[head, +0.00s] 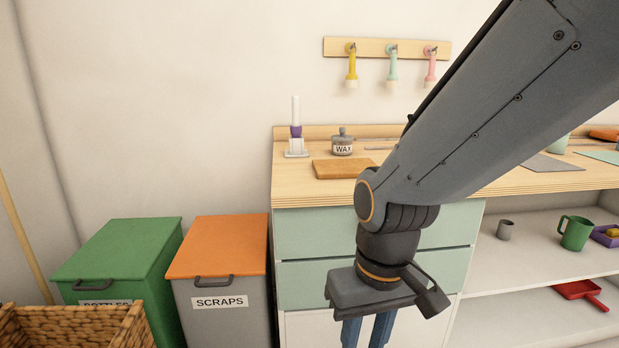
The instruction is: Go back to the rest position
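My gripper (367,333) hangs from my arm, which comes in from the upper right of the head view. It points down in front of the pale green drawers (315,235). Two blue fingers show at the bottom edge with a gap between their upper parts. Their tips are cut off by the frame, so I cannot tell how far apart they are or whether anything is between them.
A green bin (118,250), an orange-lidded SCRAPS bin (218,245) and a wicker basket (75,322) stand left. Open shelves (540,255) at right hold a green mug (576,233).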

